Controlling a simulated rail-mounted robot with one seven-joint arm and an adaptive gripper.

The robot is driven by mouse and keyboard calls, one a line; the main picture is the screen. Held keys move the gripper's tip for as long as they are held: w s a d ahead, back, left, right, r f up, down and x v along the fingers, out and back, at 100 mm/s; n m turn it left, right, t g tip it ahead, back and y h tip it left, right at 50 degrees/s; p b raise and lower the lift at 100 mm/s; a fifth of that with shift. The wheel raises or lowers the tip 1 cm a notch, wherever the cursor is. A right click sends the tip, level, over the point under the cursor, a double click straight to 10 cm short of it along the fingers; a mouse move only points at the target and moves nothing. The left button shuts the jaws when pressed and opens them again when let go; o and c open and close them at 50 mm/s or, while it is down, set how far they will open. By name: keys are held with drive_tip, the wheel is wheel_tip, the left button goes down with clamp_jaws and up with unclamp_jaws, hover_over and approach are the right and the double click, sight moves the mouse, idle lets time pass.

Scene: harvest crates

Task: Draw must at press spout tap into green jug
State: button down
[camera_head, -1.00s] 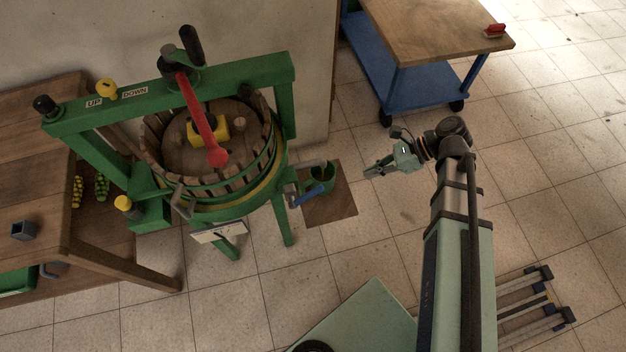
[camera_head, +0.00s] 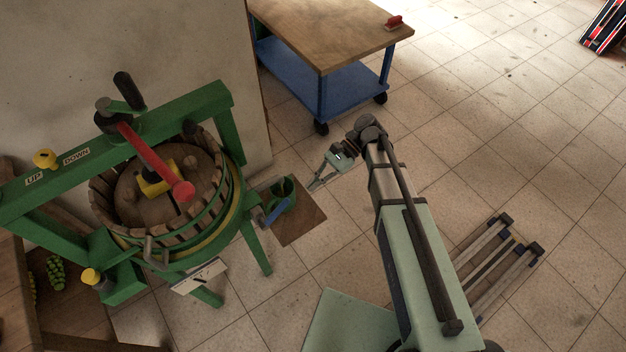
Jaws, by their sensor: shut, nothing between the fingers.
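The green press (camera_head: 219,113) stands at the left, with a wooden slatted basket and a red-handled screw on top. Its spout tap has a blue lever (camera_head: 276,213) on the press's right side. The green jug (camera_head: 284,187) is on a brown mat (camera_head: 303,222) on the floor, beside and partly behind the tap. The must inside the jug or spout cannot be made out. My gripper (camera_head: 313,186) is shut and empty. It points down-left and appears just right of the jug, apart from the blue lever.
A blue wheeled cart (camera_head: 318,62) with a wooden top stands behind, with a small red object (camera_head: 394,22) on it. A wooden table (camera_head: 14,290) is at the left edge. A striped red and black object (camera_head: 602,27) is at the top right.

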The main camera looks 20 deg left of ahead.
sight(275, 214)
drive_tip(key=s+a+p, duration=0.1)
drive_tip(key=s+a, duration=0.3)
drive_tip(key=s, duration=0.4)
drive_tip(key=shift+r, duration=0.1)
